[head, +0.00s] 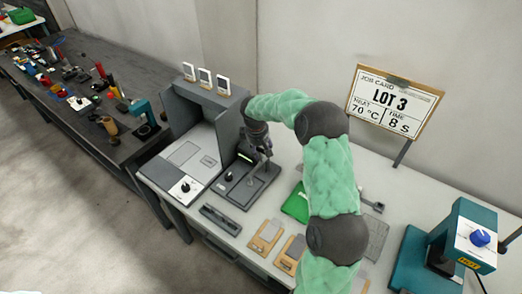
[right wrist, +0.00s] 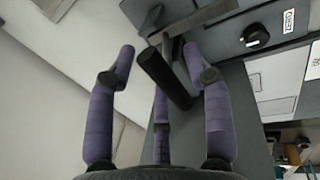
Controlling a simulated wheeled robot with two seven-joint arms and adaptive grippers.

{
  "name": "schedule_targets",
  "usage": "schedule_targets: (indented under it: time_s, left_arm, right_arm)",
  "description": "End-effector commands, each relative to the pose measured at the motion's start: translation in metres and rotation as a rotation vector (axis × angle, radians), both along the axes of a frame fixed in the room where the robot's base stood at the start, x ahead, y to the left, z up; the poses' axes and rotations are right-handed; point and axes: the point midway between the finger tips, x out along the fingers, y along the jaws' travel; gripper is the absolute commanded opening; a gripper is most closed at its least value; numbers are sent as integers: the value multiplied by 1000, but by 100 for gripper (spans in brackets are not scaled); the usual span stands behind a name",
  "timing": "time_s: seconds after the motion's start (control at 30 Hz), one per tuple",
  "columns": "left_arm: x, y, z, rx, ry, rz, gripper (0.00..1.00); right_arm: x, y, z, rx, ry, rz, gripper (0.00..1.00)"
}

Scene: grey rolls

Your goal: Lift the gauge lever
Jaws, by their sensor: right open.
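The gauge (head: 240,190) is a dark grey unit on the white bench, with a small lit display and a black knob. My right gripper (head: 262,158) is above its right side, pointing down. In the right wrist view, the gauge's grey body (right wrist: 235,45) carries a black knob labelled ZERO. A black cylindrical bar, seemingly the lever grip (right wrist: 165,75), lies between the spread purple-grey fingers of the right gripper (right wrist: 160,62). The gripper is open, and I cannot tell whether any finger touches the bar. My left gripper is not in view.
A grey machine with a hood (head: 205,125) stands left of the gauge. A green item (head: 296,204) and wooden blocks (head: 265,237) lie to the right and front. A teal press (head: 465,235) stands far right. A job card (head: 394,101) stands behind.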

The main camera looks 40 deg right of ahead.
Motion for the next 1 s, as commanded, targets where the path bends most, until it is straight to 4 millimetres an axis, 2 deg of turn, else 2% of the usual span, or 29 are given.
schedule_targets:
  time_s: [0.27,0.3,0.47,0.5,0.77,1.0]
  left_arm:
    - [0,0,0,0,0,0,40]
    - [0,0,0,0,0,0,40]
    - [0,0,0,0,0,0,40]
    - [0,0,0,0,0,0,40]
    - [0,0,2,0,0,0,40]
    - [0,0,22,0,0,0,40]
  right_arm:
    - [0,0,-2,0,0,0,51]
    - [0,0,-2,0,0,0,48]
    - [0,0,-2,0,0,0,3]
    - [0,0,-2,0,0,0,0]
    - [0,-1,-1,7,2,0,0]
    - [1,-8,3,66,21,-3,0]
